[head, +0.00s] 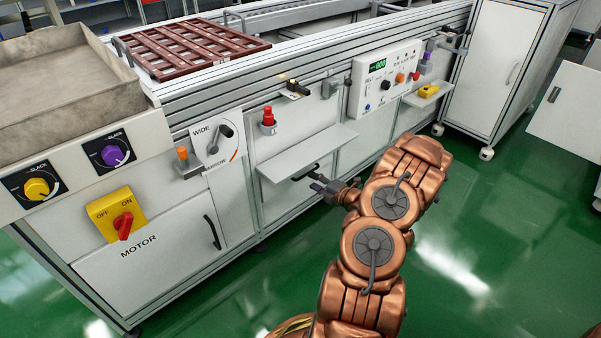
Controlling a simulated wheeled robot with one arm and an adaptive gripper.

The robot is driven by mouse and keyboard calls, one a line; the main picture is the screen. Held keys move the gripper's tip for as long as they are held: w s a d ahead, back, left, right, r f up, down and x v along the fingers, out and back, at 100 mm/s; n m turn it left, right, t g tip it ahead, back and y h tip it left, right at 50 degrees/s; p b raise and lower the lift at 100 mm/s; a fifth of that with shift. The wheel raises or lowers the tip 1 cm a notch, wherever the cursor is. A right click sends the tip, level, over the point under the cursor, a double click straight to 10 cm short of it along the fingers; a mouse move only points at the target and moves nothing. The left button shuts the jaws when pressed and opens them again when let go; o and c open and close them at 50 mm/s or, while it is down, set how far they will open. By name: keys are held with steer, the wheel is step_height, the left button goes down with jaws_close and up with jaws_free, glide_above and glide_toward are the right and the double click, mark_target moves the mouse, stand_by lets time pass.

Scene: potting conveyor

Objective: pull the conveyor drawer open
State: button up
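The conveyor (300,95) is a long white cabinet with metal rails along its top. A dark handle (304,173) shows on its white front panel, just under a white ledge, and I take it for the drawer's handle. The panel sits flush with the front as far as I can see; its edges are partly hidden by the ledge and my arm. My gripper (318,184) is at the right end of this handle, very close to it. I cannot tell whether they touch or whether the fingers are closed.
The white ledge (308,152) juts out just above the handle. A MOTOR door (150,262) with its own handle and a red switch (123,226) are at left. A wheeled cabinet (500,75) stands at back right. Green floor (480,230) on the right is clear.

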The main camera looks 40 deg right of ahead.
mark_target(305, 175)
steer(key=shift+d+b+x, duration=0.15)
steer(key=shift+b+x, duration=0.2)
steer(key=shift+x, duration=0.75)
steer(key=shift+d+b+x, duration=0.2)
steer(key=shift+b+x, duration=0.2)
steer(key=shift+x, duration=0.65)
steer(key=shift+d+b+x, duration=0.15)
steer(key=shift+b+x, duration=0.2)
steer(key=shift+x, duration=0.75)
jaws_close()
steer(key=shift+s+f, duration=0.1)
